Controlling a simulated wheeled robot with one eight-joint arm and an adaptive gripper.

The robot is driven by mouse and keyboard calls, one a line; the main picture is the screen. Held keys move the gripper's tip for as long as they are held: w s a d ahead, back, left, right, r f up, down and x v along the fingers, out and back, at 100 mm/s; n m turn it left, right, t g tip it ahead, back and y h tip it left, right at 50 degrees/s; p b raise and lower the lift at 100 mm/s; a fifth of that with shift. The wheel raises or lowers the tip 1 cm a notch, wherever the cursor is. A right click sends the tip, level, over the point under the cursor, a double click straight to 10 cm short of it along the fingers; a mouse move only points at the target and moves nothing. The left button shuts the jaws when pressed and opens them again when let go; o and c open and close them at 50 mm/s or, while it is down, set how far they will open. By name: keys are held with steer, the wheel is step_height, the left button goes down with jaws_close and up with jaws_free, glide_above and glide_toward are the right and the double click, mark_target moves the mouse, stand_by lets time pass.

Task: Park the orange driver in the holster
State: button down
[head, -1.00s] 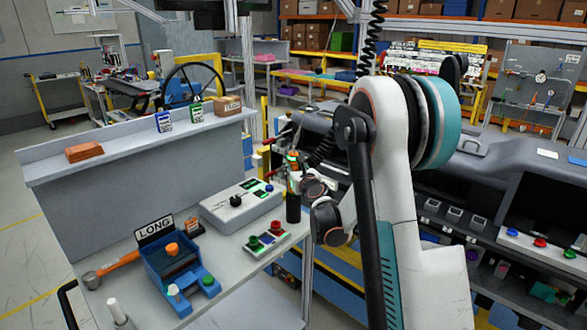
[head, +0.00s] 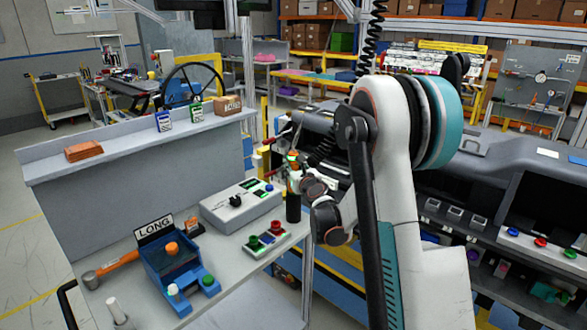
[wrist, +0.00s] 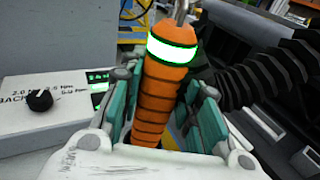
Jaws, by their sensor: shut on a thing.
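The orange driver (wrist: 163,100) has dark ribs, a glowing green-white band and a metal shaft at the top of the wrist view. My gripper (wrist: 165,88) is shut on it, with teal pads on both sides of the handle. In the head view, a small orange and green part of the driver (head: 292,157) shows by my wrist. A black upright cylinder (head: 293,208), possibly the holster, stands at the bench's right edge just below it. I cannot tell whether the driver touches it or is inside it.
A grey control box (head: 240,208) with a black knob stands left of the cylinder. A button panel (head: 266,239) lies in front of it. A blue fixture (head: 180,272) with a LONG sign stands farther left. The dark dashboard (head: 450,165) is on the right.

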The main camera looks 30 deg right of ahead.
steer(key=shift+f, duration=0.15)
steer(key=c, duration=1.1)
jaws_free()
